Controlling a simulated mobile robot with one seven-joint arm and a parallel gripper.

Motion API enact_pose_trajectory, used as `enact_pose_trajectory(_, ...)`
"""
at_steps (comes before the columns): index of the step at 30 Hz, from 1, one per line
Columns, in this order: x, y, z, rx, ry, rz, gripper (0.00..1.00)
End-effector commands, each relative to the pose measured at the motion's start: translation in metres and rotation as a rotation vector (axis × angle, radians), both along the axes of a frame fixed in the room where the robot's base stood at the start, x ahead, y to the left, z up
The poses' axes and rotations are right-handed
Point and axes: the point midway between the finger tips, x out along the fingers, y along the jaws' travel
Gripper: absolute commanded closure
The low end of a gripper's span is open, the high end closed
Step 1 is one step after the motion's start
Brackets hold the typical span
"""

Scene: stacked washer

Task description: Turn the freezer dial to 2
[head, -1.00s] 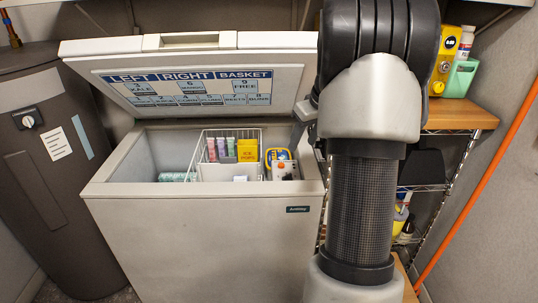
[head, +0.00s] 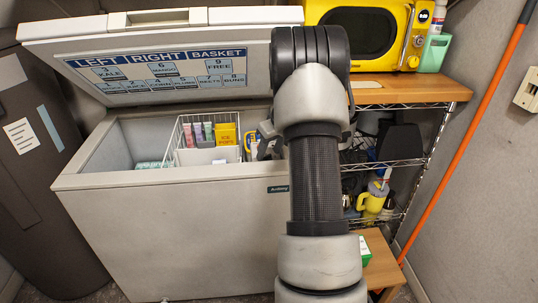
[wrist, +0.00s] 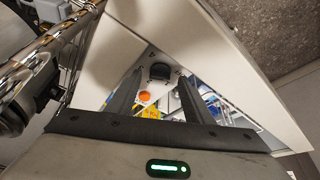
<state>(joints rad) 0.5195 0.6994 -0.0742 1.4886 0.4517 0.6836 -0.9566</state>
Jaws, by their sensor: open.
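The open chest freezer (head: 170,235) stands in front of me with its lid (head: 150,60) raised. In the wrist view a black round dial (wrist: 160,71) on a pale panel inside the freezer shows beyond my fingers. Its number marks are too small to read. My gripper (wrist: 159,84) is open, with its fingertips to either side of the dial in the picture. I cannot tell whether they touch it. In the head view my gripper (head: 268,138) is at the freezer's right inner end, mostly behind my arm, and the dial is hidden there.
A wire basket (head: 181,135) holds several packages and a yellow ice pops box (head: 225,134). An orange round part (wrist: 144,96) shows near the dial. A shelf rack (head: 400,160) with a yellow microwave (head: 365,32) stands to the right. The floor at front left is clear.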

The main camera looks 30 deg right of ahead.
Motion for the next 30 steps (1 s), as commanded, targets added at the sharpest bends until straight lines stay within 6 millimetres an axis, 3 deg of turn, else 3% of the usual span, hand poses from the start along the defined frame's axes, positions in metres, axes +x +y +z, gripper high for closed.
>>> enact_pose_trajectory(12,0.0042,0.0001,-0.0098,0.0,0.0,0.0,0.53)
enact_pose_trajectory(14,0.0041,0.0001,-0.0099,0.0,0.0,0.0,0.6)
enact_pose_trajectory(20,0.004,0.0002,-0.0097,0.0,0.0,0.0,0.94)
enact_pose_trajectory(30,0.0039,0.001,-0.0088,-0.001,0.0,-0.046,0.94)
